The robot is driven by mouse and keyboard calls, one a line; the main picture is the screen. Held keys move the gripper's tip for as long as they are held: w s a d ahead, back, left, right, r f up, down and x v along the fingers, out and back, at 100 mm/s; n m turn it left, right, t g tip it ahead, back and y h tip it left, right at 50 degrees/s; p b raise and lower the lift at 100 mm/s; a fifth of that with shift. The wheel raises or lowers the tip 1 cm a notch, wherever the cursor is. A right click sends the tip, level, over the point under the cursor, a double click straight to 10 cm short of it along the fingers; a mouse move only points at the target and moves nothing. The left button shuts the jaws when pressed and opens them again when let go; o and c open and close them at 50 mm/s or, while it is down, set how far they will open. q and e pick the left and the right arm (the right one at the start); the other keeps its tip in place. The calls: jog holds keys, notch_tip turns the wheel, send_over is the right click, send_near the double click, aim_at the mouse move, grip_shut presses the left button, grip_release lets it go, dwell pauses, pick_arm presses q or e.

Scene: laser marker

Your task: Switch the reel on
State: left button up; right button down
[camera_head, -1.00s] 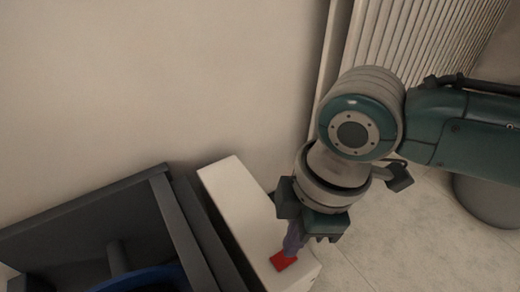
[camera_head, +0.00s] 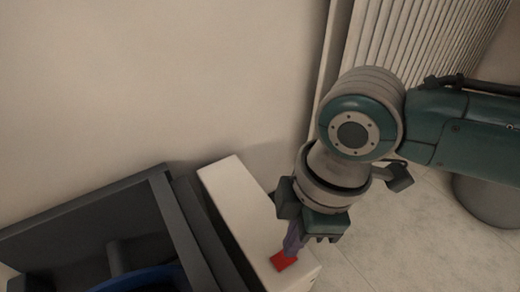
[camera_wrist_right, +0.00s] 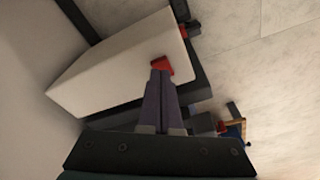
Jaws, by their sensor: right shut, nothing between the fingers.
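A red switch (camera_head: 284,261) sits on top of a long white box (camera_head: 240,205) at the lower middle of the head view. It also shows in the right wrist view (camera_wrist_right: 162,65), just beyond my fingertips. My right gripper (camera_head: 291,250) points down at the switch with its purple fingers together and nothing between them. The fingertips are at the switch's edge and look to touch it or nearly so; I cannot tell which. The dark reel frame (camera_head: 85,215) stands left of the white box, with part of a blue reel (camera_head: 150,280) at the bottom edge. My left gripper does not show.
A plain wall (camera_head: 150,80) rises behind the frame and the box. A ribbed panel (camera_head: 420,45) stands at the back right. Pale floor (camera_head: 410,235) lies open right of the box. In the right wrist view a small red part (camera_wrist_right: 189,28) sticks out at the box's end.

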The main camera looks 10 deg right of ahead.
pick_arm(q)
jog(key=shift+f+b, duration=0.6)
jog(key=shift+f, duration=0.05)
pick_arm(e)
jog(key=shift+f, duration=0.95)
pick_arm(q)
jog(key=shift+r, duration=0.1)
pick_arm(e)
jog(key=shift+r, duration=0.1)
notch_tip(320, 180, up, 7)
jog(key=p, duration=0.8)
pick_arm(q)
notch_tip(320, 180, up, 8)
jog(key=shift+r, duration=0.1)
